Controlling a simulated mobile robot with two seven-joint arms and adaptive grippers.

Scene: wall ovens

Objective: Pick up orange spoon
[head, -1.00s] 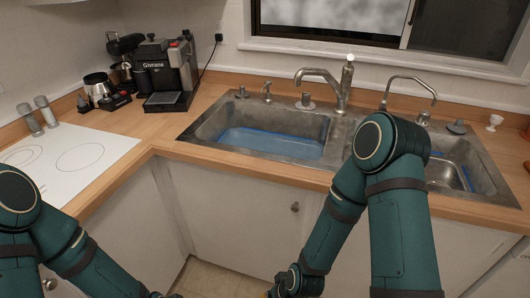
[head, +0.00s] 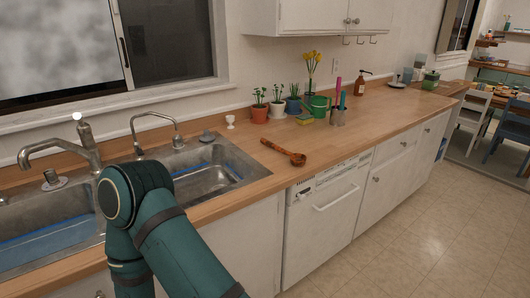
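An orange-brown spoon (head: 284,152) lies on the wooden counter to the right of the sink, with its bowl end toward the dishwasher and its handle toward the back left. My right arm comes up from the bottom of the head view in front of the sink, left of the spoon and apart from it. My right gripper is out of the frame. My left arm and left gripper are out of the frame too. Nothing covers the spoon.
The sink (head: 238,159) is left of the spoon. Potted plants (head: 276,107), a green watering can (head: 318,106) and a utensil holder (head: 338,117) stand behind it. The counter (head: 345,140) right of the spoon is clear; open floor (head: 410,220) lies before the cabinets.

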